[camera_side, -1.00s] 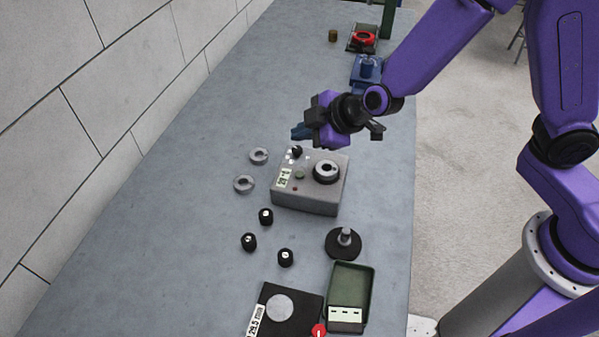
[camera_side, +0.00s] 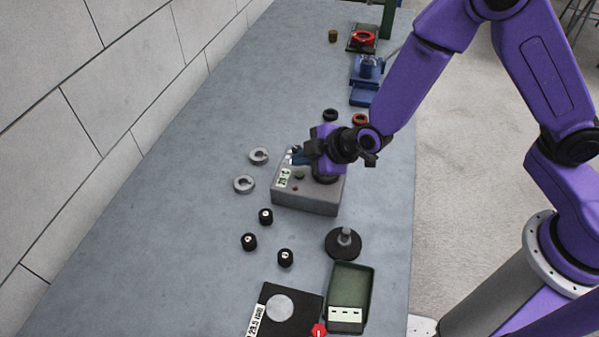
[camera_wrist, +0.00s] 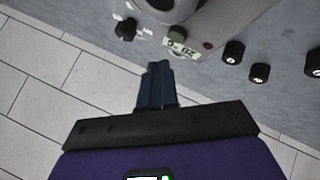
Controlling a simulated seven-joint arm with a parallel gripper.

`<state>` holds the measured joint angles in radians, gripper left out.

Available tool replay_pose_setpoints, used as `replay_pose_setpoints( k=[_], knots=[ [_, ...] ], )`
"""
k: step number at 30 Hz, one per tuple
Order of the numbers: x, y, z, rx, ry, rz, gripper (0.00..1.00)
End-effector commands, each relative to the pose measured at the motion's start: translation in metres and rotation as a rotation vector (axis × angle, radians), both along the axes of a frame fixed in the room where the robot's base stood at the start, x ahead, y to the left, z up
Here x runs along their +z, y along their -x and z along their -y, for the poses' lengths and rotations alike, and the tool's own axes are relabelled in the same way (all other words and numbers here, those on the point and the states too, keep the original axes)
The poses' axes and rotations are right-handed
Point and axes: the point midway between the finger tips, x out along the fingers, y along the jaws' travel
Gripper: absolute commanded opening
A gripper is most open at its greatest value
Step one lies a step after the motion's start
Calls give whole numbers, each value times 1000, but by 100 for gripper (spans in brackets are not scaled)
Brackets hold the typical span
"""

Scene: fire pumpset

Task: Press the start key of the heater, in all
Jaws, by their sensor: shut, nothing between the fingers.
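The heater (camera_side: 308,203) is a grey box in the middle of the table in the side view. Its top carries a round green key (camera_side: 299,174), a small red spot (camera_side: 295,188) and a display (camera_side: 283,178). In the wrist view the display (camera_wrist: 181,48), red spot (camera_wrist: 208,45) and black dial knob (camera_wrist: 126,29) show beyond the fingers. My gripper (camera_wrist: 158,66) is shut and empty, its blue fingers together. In the side view my gripper (camera_side: 298,157) is over the heater's back part, hiding the round ring there. Contact cannot be told.
A black disc with a post (camera_side: 343,243) and a green tray (camera_side: 350,288) stand nearer. Blue blocks (camera_side: 363,92) stand behind. The table's left side is clear.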

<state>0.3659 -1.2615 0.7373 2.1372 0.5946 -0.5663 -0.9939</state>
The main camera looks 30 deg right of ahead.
Motion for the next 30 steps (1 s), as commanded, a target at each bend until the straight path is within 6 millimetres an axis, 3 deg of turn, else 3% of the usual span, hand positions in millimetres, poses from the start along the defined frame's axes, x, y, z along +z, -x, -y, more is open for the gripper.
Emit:
replay_pose_setpoints(
  k=[7, 30],
  knots=[
    [-13, 0, 0, 1, 0, -1, 0],
    [-13, 0, 0, 0, 0, 0, 0]
  ],
)
